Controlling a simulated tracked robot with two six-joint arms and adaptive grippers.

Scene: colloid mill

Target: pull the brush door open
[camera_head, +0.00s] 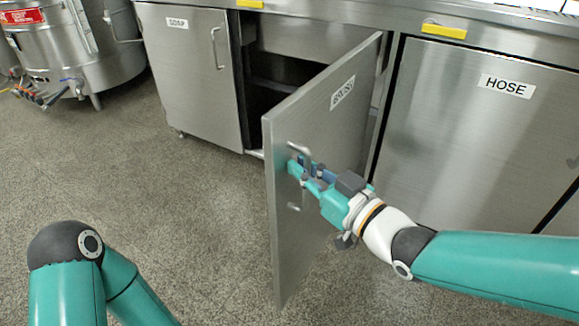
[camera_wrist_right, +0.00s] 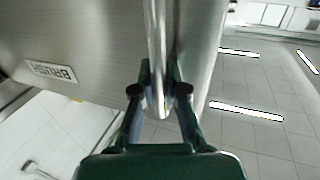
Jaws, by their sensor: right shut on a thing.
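The brush door (camera_head: 322,130) is a steel cabinet door that stands swung open toward me, hinged at its right side. Its label shows upside down in the right wrist view (camera_wrist_right: 52,72). A bar handle (camera_head: 300,149) sits near its free edge. My right gripper (camera_head: 300,166) is shut on that handle, which runs between its fingers in the right wrist view (camera_wrist_right: 156,60). The dark cabinet opening (camera_head: 280,75) shows behind the door. My left arm (camera_head: 75,270) is at the lower left, and its gripper is out of view.
The soap door (camera_head: 188,70) on the left and the hose door (camera_head: 490,130) on the right are shut. Yellow tags (camera_head: 444,31) sit on the counter edge above. A steel vessel (camera_head: 75,45) stands at the far left. The speckled floor (camera_head: 190,200) left of the door is clear.

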